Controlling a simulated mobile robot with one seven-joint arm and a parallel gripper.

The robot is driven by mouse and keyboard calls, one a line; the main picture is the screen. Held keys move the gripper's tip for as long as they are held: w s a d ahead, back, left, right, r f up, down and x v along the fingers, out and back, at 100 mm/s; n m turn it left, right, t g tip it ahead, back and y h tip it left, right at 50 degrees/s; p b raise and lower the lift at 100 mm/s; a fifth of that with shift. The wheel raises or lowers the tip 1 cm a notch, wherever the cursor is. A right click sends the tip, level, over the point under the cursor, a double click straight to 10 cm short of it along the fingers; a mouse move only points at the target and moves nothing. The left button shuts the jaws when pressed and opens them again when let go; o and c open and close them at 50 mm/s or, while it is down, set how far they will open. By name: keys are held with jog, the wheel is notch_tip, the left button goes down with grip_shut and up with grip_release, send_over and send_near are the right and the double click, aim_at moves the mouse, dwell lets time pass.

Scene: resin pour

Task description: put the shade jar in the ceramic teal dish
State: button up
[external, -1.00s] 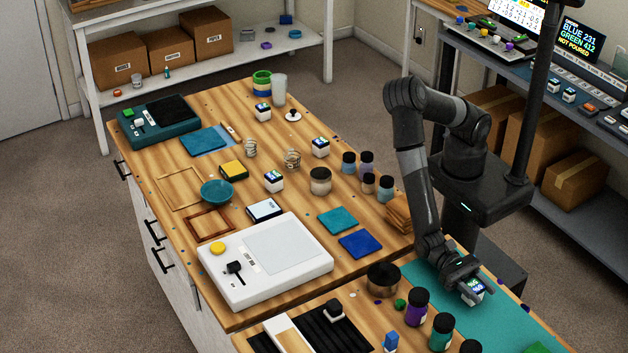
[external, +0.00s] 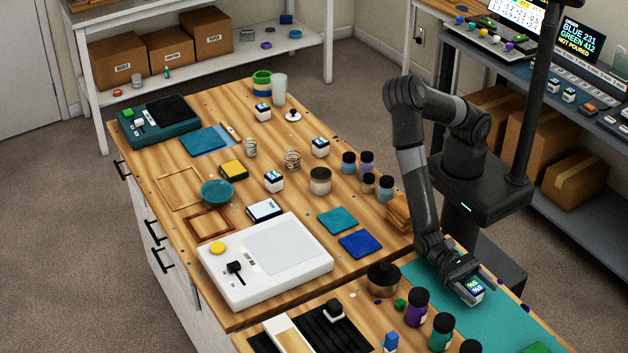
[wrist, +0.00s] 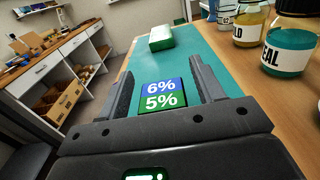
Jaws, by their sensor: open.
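A small square shade jar (wrist: 162,95) has a blue and green top reading 6% and 5%. It sits between the fingers of my gripper (wrist: 165,88) in the wrist view, with a finger on each side. The jar (external: 475,290) also shows over the teal mat in the external view, partly hidden by my gripper (external: 474,286). The jaws are open. The ceramic teal dish (external: 216,193) stands upright at the left side of the wooden table, far from my gripper, and looks empty.
Similar white jars (external: 274,181) stand on the table. Purple and teal bottles (external: 416,308) stand near my gripper. The teal mat (external: 428,267) is partly clear.

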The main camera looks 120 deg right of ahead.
aim_at(472, 283)
jog(key=d, duration=0.2)
jog(key=shift+d+r, duration=0.35)
jog(key=shift+d, duration=0.05)
jog(key=shift+a+r, duration=0.1)
jog(key=shift+r, duration=3.05)
jog(key=s+d+r+n+t+h, duration=0.1)
jog(key=s+d+r+n+h, duration=0.3)
jog(key=d, duration=1.1)
jog(key=s+d+r+n+t+h, duration=0.2)
jog(key=s+d+r+n+h, duration=0.3)
jog(key=d, duration=1)
jog(key=s+d+r+n+t+h, duration=0.2)
jog(key=s+d+r+n+h, duration=0.3)
jog(key=d, duration=1)
jog(key=s+n+h, duration=0.2)
jog(key=n+h, duration=0.1)
jog(key=n, duration=0.1)
jog(key=shift+s+d+h, duration=0.2)
jog(key=shift+d+h, duration=0.2)
jog(key=shift+o, duration=0.5)
jog(key=shift+s+d+r+t, duration=0.2)
jog(key=shift+d+t, duration=0.1)
jog(key=shift+d, duration=0.1)
